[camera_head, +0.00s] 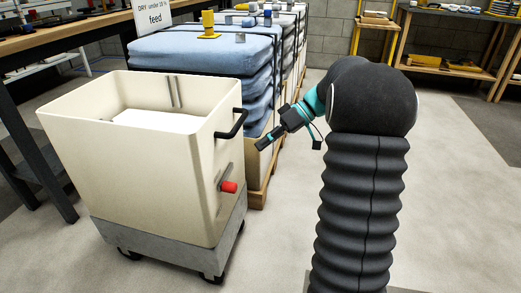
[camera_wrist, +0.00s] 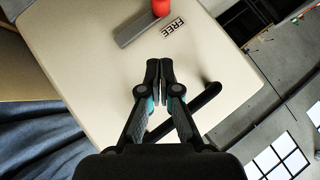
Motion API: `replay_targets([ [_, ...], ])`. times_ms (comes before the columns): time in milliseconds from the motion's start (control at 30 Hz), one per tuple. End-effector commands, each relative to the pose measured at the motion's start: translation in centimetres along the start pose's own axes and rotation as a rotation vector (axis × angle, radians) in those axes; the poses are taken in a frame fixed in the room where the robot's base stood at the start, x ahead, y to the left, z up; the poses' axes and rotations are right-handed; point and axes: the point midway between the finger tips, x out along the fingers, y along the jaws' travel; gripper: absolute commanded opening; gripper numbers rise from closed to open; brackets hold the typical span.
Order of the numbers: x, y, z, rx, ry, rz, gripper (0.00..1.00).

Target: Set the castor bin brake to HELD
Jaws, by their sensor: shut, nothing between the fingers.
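The castor bin (camera_head: 130,170) is a cream open-topped tub on a grey wheeled base, left of my arm. Its brake is a grey lever (camera_wrist: 138,29) with a red knob (camera_head: 229,187), low on the side facing my arm. The red knob (camera_wrist: 162,7) also shows at the top edge of the wrist view, partly cut off. A label reading FREE (camera_wrist: 173,29) sits beside the lever's knob end; no HELD label shows. My gripper (camera_wrist: 159,66) is shut and empty, apart from the knob. In the head view my gripper (camera_head: 262,145) is above and right of the knob.
A black handle (camera_head: 231,124) sticks out of the bin's side above the brake, and lies close beside my fingers in the wrist view (camera_wrist: 205,100). Stacked blue sacks (camera_head: 205,55) on a pallet stand behind the bin. Clear floor (camera_head: 270,250) lies between bin and arm.

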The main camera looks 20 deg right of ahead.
Motion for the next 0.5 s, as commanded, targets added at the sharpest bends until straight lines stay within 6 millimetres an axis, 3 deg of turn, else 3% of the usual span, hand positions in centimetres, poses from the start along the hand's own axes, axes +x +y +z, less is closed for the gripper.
replay_targets([
  [400, 7.9, -0.1, 0.1, 0.002, -0.003, -0.003, 0.00],
  [500, 8.9, 0.0, 1.2, 0.003, -0.001, 0.000, 0.00],
])
